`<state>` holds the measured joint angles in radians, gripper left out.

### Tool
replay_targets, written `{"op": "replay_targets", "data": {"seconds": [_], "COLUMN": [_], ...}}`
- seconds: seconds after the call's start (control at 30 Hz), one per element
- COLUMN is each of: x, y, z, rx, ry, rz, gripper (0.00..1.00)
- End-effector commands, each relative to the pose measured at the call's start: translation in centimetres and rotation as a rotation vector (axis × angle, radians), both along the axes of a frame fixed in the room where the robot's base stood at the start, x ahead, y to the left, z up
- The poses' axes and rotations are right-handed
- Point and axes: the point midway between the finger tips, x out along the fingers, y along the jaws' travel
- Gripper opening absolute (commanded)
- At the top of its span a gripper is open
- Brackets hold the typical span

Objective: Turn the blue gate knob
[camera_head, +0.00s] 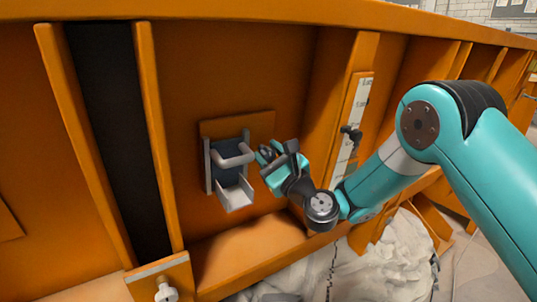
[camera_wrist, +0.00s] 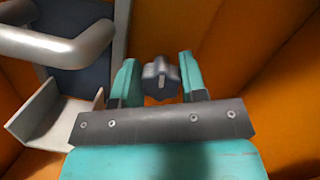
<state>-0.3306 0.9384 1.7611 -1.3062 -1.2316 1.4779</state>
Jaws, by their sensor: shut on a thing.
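The blue gate knob (camera_wrist: 160,82) shows in the wrist view as a small, dark blue-grey lobed knob against the orange wall. My gripper (camera_wrist: 157,72) has one teal finger on each side of it and is shut on it. In the head view my gripper (camera_head: 267,158) reaches in from the right, at the right side of the gate. The knob is mostly hidden there by the fingers. The gate has a dark blue plate (camera_head: 227,176), a grey bar handle (camera_head: 232,155) and a grey spout (camera_head: 236,195) below.
The grey handle (camera_wrist: 60,46) and spout (camera_wrist: 55,112) are close to the left of my gripper in the wrist view. An orange upright with a white scale (camera_head: 357,105) and a dark clamp (camera_head: 351,135) stands to the right. Pale sand-like material (camera_head: 390,258) lies below.

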Motion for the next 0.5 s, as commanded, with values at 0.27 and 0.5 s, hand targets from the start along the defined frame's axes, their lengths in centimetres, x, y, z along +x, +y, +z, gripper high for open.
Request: {"op": "replay_targets", "data": {"seconds": [0.27,0.5], "x": [-0.01,-0.05], "y": [-0.01,-0.05], "z": [-0.15,-0.17], "rx": [-0.002,-0.002], "ry": [0.001,0.0], "rz": [0.0,0.0], "gripper": [0.65,0.65]}}
